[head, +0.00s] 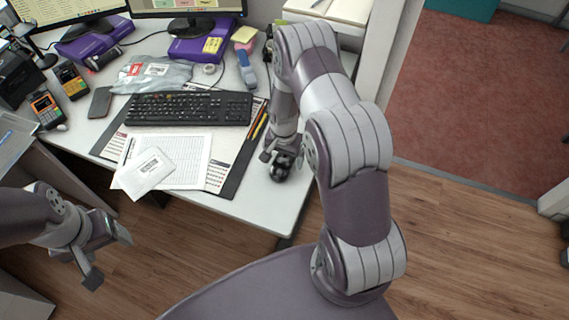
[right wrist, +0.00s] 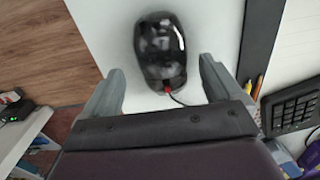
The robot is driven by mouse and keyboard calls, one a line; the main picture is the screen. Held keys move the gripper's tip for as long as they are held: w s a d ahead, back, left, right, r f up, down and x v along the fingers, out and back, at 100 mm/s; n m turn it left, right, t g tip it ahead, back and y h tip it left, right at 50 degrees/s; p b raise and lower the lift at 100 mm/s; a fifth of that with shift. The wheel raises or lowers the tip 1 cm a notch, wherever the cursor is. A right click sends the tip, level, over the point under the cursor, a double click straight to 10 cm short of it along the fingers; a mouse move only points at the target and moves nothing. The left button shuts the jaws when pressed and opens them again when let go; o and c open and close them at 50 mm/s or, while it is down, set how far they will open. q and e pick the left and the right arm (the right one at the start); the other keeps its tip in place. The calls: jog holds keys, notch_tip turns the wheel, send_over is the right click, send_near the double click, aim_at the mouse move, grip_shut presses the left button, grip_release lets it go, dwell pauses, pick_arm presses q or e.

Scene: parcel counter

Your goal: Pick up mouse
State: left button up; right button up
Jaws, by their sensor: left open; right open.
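A glossy black mouse (head: 281,167) lies on the white desk near its front right corner. In the right wrist view the mouse (right wrist: 161,50) shows large, with a small red part and a thin cable at its near end. My right gripper (head: 283,157) is above the mouse, and in the wrist view its open fingers (right wrist: 160,82) are on either side of the mouse's near end, with gaps; I cannot tell how high above the desk they are. My left gripper (head: 108,259) is open and empty, off the desk at the lower left.
A black keyboard (head: 189,108) and a dark desk mat (head: 232,184) with papers and pencils lie left of the mouse. A white envelope (head: 147,172) rests on the papers. The desk's front edge is close to the mouse. Wooden floor (head: 463,240) is open at the right.

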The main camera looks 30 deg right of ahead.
aim_at(281, 160)
jog(key=shift+s+d+f, duration=0.1)
jog(key=shift+s+f, duration=0.05)
jog(key=shift+f, duration=0.7)
jog(key=shift+w+a+f, duration=0.3)
jog(key=shift+w+f, duration=0.1)
jog(key=shift+f, duration=0.2)
jog(key=shift+w+a, duration=0.1)
jog(key=shift+s+d+r, duration=0.1)
jog(key=shift+s+d, duration=0.1)
jog(key=shift+s, duration=0.05)
jog(key=c, duration=1.1)
pick_arm(q)
jog(key=shift+w+a, duration=0.25)
jog(key=shift+w, duration=0.05)
pick_arm(e)
jog(key=shift+w, duration=0.1)
jog(key=shift+c, duration=0.2)
jog(key=shift+a, duration=0.1)
